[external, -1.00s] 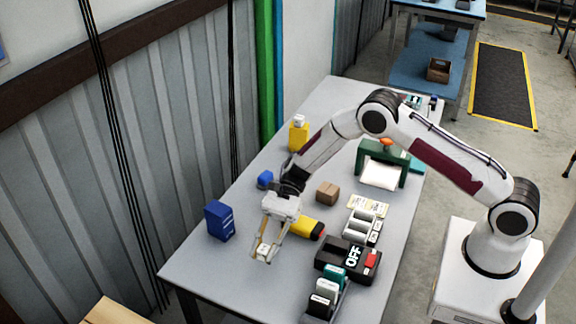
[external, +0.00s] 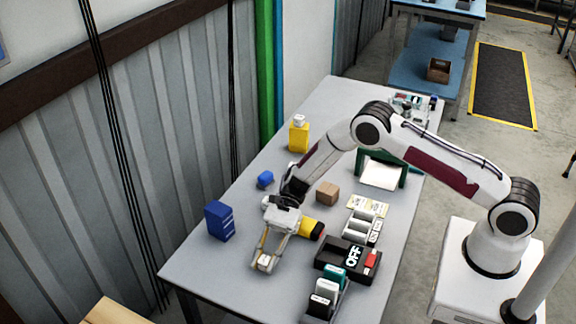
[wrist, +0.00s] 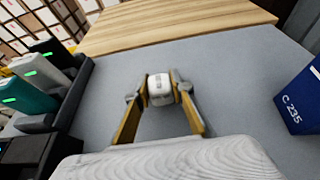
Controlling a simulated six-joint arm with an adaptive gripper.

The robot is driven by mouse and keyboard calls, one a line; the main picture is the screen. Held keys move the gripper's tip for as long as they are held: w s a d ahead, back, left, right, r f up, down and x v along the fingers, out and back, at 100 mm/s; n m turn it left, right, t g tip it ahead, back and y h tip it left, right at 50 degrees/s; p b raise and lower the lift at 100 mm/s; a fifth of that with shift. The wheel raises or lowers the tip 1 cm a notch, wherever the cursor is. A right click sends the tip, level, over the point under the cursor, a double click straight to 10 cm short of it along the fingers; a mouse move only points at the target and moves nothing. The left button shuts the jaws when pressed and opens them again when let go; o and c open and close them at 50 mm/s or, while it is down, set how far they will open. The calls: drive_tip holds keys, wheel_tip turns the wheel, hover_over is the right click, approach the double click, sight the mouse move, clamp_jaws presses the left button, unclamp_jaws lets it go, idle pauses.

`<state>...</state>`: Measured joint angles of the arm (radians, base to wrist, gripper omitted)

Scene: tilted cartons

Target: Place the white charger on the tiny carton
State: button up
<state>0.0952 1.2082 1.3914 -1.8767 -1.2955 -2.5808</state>
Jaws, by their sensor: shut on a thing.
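The white charger (wrist: 160,89) is a small white block with dark slots on its face. It sits between the fingertips of my gripper (wrist: 160,92), which is shut on it near the table's front edge. In the external view my gripper (external: 266,262) also shows with the charger (external: 264,261), low over the grey table; I cannot tell whether it touches the surface. The tiny carton (external: 328,192), a small brown box, stands on the table behind and right of my gripper. It is not in the wrist view.
A yellow and black tool (external: 312,228) lies just behind my gripper. A blue box (external: 220,221) stands left, a small blue item (external: 265,179) behind. The black OFF box (external: 348,260) and a rack of devices (external: 325,296) are on the right. Yellow container (external: 298,137) stands farther back.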

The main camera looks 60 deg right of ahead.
sight(265, 255)
drive_tip(key=o, duration=1.1)
drive_tip(key=shift+f, duration=0.1)
drive_tip(key=shift+d, duration=0.1)
drive_tip(key=shift+w+v, duration=0.1)
drive_tip(key=shift+v, duration=1.8)
drive_tip(key=shift+w+v, duration=0.15)
drive_tip(key=shift+v, duration=1.8)
